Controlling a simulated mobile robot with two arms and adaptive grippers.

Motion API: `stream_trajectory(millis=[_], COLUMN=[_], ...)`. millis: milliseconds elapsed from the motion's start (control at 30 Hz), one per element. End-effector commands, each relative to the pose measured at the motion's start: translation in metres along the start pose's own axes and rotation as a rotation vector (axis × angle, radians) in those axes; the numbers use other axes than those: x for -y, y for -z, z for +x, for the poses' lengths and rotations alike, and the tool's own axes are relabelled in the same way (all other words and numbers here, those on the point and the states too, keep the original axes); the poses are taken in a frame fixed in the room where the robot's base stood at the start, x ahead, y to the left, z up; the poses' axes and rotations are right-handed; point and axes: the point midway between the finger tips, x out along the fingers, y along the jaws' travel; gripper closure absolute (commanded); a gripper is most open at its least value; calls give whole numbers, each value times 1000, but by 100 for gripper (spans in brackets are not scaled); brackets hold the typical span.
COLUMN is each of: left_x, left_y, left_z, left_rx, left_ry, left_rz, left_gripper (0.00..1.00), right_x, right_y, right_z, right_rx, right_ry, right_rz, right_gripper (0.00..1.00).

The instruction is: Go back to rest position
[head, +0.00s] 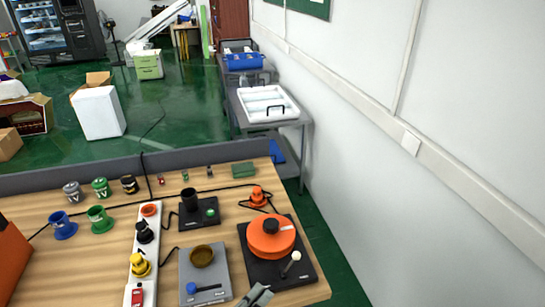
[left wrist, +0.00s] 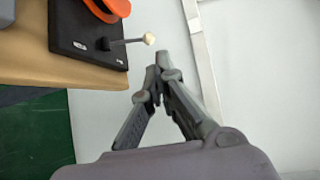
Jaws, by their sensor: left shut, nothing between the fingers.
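My left gripper (head: 258,294) shows at the bottom edge of the head view, in front of the black board with the orange round part. In the left wrist view my left gripper (left wrist: 158,78) has its fingertips together with nothing between them. It is beside the table edge and apart from the black board (left wrist: 75,42). My right gripper is not in view.
The wooden table (head: 30,205) holds a black board (head: 305,270) with an orange disc (head: 270,238) and a white-knobbed lever (head: 292,263), a grey board (head: 220,272), a white strip (head: 150,225) and several small devices. A white wall (head: 400,220) stands right of the table.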

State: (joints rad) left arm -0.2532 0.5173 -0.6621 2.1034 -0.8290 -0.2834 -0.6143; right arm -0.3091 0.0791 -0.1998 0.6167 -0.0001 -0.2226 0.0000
Motion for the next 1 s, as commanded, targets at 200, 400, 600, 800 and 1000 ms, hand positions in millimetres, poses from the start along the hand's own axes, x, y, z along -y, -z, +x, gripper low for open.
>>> stream_trajectory(millis=[200, 400, 600, 800, 1000], left_x=[-5, -52, -92, -110, -135], left_y=[-40, -95, -89, -64, -44], left_z=[-7, -61, -122, -170, -192], left_rx=[191, 597, 866, 1044, 1152], left_ry=[-76, -283, -466, -616, -726], left_rz=[-260, -872, -1290, -1559, -1698], left_gripper=[100, 100, 100, 100, 100], right_x=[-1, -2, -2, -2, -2], right_y=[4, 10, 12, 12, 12], right_z=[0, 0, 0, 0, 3], right_rx=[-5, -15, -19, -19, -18], right_ry=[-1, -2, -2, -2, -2], right_rz=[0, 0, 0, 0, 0], right_gripper=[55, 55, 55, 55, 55])
